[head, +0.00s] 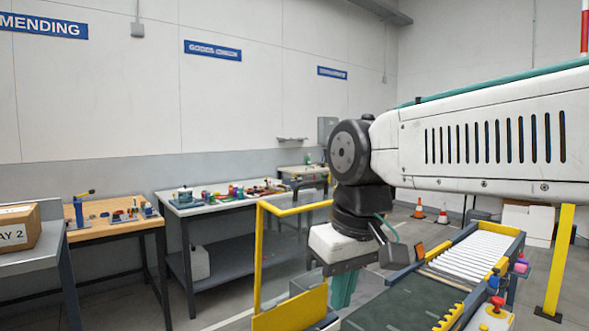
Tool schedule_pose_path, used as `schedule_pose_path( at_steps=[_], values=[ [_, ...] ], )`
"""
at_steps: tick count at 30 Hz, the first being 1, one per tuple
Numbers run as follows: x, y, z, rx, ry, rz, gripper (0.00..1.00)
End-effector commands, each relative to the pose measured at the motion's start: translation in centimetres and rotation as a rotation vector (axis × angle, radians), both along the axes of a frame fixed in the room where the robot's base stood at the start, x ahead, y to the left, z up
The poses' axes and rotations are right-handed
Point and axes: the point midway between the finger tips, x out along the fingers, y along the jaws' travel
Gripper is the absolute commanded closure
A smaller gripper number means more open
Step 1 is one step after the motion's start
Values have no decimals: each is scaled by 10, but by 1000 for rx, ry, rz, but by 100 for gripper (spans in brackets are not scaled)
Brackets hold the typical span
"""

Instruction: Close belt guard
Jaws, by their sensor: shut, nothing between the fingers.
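The belt guard appears to be the yellow frame (259,255) left of the conveyor, standing upright with a top bar and a yellow lower panel (292,312). Its right part is hidden behind my arm, and its hinge does not show clearly. The dark green belt (400,312) runs at the bottom of the head view and looks uncovered. My gripper (342,290) points down, its teal fingers shut and empty. In the picture it is just right of the yellow frame, over the belt's left side; I cannot tell whether it touches anything.
White rollers (474,250) continue the conveyor at the right. A red button (497,303) and a yellow post (557,262) stand on its right side. Workbenches (122,225) with tools and a box (18,226) are at the left. Orange cones (419,210) stand on the open floor behind.

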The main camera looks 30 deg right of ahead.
Motion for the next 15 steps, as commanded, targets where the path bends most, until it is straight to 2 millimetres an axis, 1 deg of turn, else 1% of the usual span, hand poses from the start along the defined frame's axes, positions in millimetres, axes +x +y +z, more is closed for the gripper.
schedule_pose_path(
  at_steps=[1,2,3,5,6,8,9,12,15],
  values=[
    [30,-7,31,8,-21,1,100],
    [47,-12,49,12,-34,6,100],
    [70,-19,74,18,-53,16,100],
    [104,-31,109,24,-83,32,100],
    [125,-39,131,27,-105,44,100],
    [155,-53,160,29,-135,62,100],
    [173,-62,178,29,-156,76,100],
    [210,-83,212,26,-198,105,100],
    [234,-100,235,19,-232,130,100]
  ],
)
